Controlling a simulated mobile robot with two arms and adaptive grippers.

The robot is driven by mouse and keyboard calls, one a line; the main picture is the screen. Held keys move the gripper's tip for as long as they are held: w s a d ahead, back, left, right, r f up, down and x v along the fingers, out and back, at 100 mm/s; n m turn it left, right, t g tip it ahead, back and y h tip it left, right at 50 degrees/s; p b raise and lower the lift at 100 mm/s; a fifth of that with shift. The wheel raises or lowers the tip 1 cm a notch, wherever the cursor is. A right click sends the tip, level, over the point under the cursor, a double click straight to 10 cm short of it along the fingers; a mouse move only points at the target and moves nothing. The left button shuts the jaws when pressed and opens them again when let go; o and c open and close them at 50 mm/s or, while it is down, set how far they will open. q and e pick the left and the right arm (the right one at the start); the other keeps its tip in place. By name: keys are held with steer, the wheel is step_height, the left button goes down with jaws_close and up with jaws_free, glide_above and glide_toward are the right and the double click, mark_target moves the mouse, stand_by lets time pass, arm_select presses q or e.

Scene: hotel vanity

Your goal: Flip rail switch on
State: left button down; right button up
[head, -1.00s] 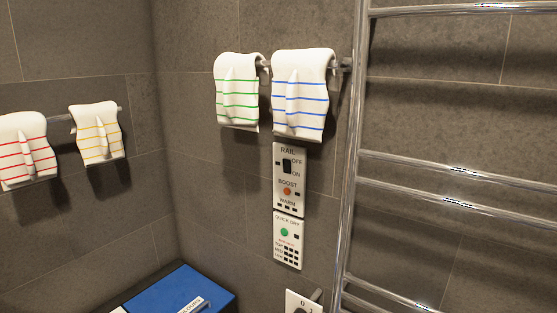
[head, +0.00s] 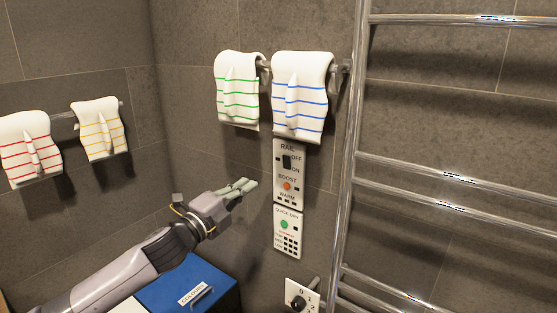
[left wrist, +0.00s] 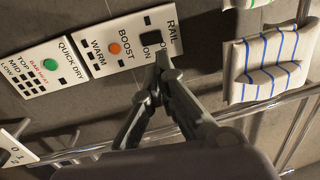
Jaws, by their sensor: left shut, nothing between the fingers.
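The rail switch (head: 287,162) is a black rocker on the upper white panel (head: 277,200), between the OFF and ON labels. An orange BOOST button (head: 287,186) sits below it. My left gripper (head: 252,185) is shut and empty, left of the panel and pointing toward it. In the left wrist view the panel appears turned sideways, and my left fingertips (left wrist: 162,62) overlap the area beside the rail switch (left wrist: 150,104). I cannot tell whether they touch it. My right gripper is not in view.
A second panel with a green button (head: 284,225) is below, then a dial plate (head: 298,303). White towels with blue (head: 300,95) and green stripes (head: 237,90) hang above. A chrome towel rail (head: 352,170) stands right. A blue box (head: 190,283) is below my arm.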

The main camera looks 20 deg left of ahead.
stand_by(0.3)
arm_select(q)
steer(key=p, duration=0.6)
glide_toward(284, 157)
steer(key=x, duration=0.6)
steer(key=shift+w+d, duration=0.15)
steer(key=shift+w, duration=0.4)
steer(key=shift+w+d+r, duration=0.1)
steer(key=shift+w+r, duration=0.1)
steer(key=shift+w, duration=0.05)
steer(key=shift+s+f+p, duration=0.1)
steer(key=shift+p, duration=0.2)
